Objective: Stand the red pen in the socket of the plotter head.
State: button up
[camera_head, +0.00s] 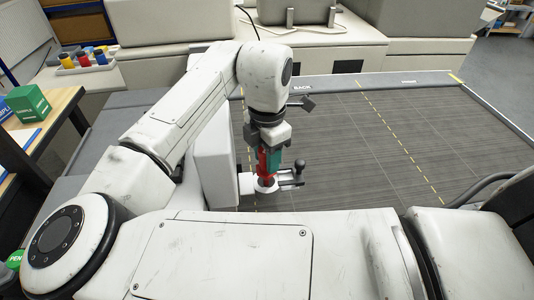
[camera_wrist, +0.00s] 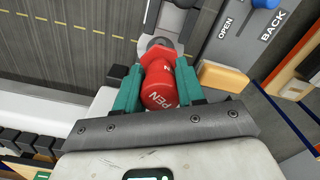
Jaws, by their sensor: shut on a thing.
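My gripper (camera_head: 270,163) is shut on the red pen (camera_head: 263,169), which hangs roughly upright between the teal fingers. In the wrist view the pen (camera_wrist: 159,88) shows its round end with white lettering, and a wider red collar beyond the fingers. The plotter head (camera_head: 257,188) is a small white carriage with a dark-knobbed lever at its right. The pen's lower end is at the plotter head's socket; how far it sits inside is hidden. The wrist view shows part of the head (camera_wrist: 160,20) just beyond the pen.
The dark plotter bed (camera_head: 340,130) with yellow dashed lines lies around the head, mostly clear. A tray (camera_head: 86,68) with red, yellow and blue pieces stands at the back left. A green box (camera_head: 28,104) sits on the wooden bench at left. A panel (camera_wrist: 232,45) marked OPEN and BACK is nearby.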

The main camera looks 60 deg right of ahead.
jog(key=shift+f, duration=0.25)
jog(key=shift+f, duration=0.35)
jog(key=shift+f+b, duration=0.4)
jog(key=shift+f, duration=0.65)
jog(key=o, duration=1.1)
jog(key=shift+r, duration=0.15)
notch_tip(320, 180, up, 10)
jog(key=shift+r+b, duration=0.25)
jog(key=shift+b, duration=0.05)
